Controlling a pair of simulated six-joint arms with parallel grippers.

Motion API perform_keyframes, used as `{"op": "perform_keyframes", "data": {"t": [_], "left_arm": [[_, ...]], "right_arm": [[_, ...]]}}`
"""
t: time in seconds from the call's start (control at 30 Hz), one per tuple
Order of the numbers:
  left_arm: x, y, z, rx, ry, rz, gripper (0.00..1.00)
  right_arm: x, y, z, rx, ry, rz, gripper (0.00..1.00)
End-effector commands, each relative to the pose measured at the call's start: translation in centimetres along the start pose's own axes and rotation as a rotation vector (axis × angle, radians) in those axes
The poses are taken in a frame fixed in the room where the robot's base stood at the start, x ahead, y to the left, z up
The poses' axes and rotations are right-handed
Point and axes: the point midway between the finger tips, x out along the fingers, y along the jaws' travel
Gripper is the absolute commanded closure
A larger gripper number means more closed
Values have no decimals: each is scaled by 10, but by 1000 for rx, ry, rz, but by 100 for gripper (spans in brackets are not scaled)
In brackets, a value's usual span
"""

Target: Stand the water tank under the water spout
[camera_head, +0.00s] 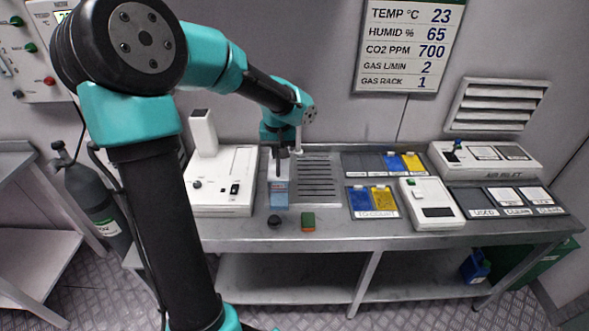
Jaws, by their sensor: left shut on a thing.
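The water tank (279,194), a small box with a light blue lower part, is at the back left of the steel bench, between the white machine and the slotted drain. My left gripper (281,170) reaches down over it from above and is shut on its upper part. The tank looks upright; I cannot tell whether its base touches the bench. A thin grey upright pipe (299,139) beside my wrist may be the water spout; my arm hides part of that area. My right gripper is out of view.
The slotted drain (316,181) lies right of the tank. A white machine (224,181) stands close on the left. Trays with blue and yellow pieces (372,202) and a white device (432,203) are farther right.

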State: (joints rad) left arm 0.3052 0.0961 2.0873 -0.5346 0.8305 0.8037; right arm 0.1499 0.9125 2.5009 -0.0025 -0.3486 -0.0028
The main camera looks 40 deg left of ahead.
Motion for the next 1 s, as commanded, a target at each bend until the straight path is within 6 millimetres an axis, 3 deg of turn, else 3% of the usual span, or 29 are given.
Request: {"op": "perform_keyframes", "data": {"t": [0.37, 1.0], "left_arm": [[1, 1, -10, 2, 1, 0, 100], [14, 1, -127, 2, 1, 1, 100]], "right_arm": [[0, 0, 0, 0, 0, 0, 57], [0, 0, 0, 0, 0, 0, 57]]}}
